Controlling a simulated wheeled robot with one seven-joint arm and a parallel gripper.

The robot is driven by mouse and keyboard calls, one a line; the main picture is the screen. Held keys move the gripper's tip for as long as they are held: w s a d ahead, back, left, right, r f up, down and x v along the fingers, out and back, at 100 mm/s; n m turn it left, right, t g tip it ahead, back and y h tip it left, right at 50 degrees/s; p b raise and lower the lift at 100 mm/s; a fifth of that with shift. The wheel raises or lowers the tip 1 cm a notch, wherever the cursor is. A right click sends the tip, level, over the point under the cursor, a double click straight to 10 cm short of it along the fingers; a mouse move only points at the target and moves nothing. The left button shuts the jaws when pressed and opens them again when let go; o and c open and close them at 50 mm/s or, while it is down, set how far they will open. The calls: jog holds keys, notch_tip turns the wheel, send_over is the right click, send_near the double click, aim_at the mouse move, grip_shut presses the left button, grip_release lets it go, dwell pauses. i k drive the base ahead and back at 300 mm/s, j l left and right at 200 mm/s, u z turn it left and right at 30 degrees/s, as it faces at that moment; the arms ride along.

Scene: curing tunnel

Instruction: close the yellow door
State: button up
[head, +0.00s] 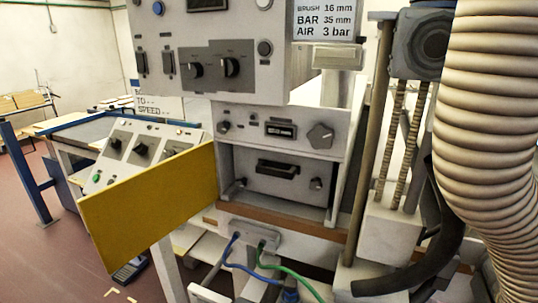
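The yellow door (152,205) stands swung open to the left of the grey cabinet (278,160), its flat face toward me. Its right edge meets the cabinet's left side, beside the opening. The open compartment shows grey panels with knobs and a dark-handled drawer-like unit (277,172). My gripper is not in this view.
A sloped control console (140,150) stands behind the door. A large ribbed hose (490,130) and a vertical post (368,140) fill the right side. Blue and green cables (262,262) hang below the cabinet. Open red floor (40,260) lies at the lower left.

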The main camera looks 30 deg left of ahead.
aim_at(123, 217)
jog(key=j, duration=1.1)
jog(key=i+j+u, duration=0.1)
jog(key=j, duration=0.95)
jog(key=i+j, duration=0.1)
jog(key=j, duration=1)
